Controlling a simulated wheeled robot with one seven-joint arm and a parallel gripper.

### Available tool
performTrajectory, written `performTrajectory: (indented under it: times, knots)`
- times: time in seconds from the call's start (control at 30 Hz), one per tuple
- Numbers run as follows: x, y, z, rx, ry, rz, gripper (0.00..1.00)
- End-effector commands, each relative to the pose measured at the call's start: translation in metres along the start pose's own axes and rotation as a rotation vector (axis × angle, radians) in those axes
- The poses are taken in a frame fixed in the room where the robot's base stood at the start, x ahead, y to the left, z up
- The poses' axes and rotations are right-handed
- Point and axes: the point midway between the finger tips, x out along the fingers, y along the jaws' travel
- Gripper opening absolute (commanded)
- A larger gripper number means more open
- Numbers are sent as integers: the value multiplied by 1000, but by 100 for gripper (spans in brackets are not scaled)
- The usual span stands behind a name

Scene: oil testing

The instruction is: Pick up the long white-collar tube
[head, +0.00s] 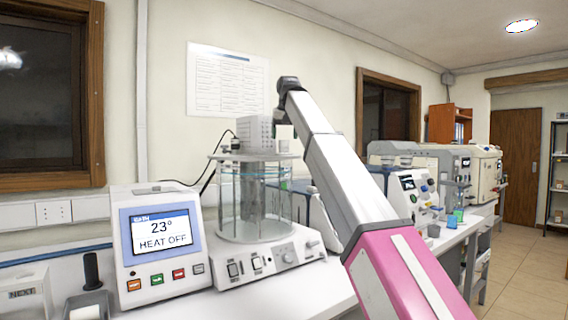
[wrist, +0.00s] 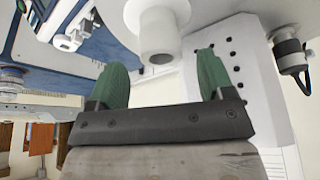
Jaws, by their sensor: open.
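In the wrist view, a white tube (wrist: 157,45) with a wider white collar at its top edge of the picture lies just beyond my gripper (wrist: 160,66). It is probably the long white-collar tube, but only a short part shows. My gripper's two green fingers are apart, with nothing between them. The tube's near end lines up roughly with the gap between the fingertips; I cannot tell the depth between them. In the head view, my arm reaches up toward the glass bath apparatus (head: 258,205), and my gripper and the tube cannot be made out.
A heater unit (head: 160,240) with a screen reading 23° and HEAT OFF stands left of the bath on the white bench. A perforated grey box (head: 255,133) rises above the bath. More instruments (head: 415,160) line the bench at right. A black-ended fitting (wrist: 290,57) shows in the wrist view.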

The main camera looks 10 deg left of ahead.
Motion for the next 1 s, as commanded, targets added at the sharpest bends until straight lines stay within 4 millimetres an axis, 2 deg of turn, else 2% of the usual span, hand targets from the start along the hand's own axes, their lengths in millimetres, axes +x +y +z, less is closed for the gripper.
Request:
performTrajectory:
  times: [0.3, 0.57, 0.77, 0.8, 1.0]
  knots:
    - [42, -1, 2, 0, -2, 0, 74]
    - [46, -1, 1, 0, -1, 0, 74]
    - [46, -1, 1, 0, -1, 0, 13]
    - [46, -1, 1, 0, -1, 0, 8]
    - [46, -1, 1, 0, -1, 0, 8]
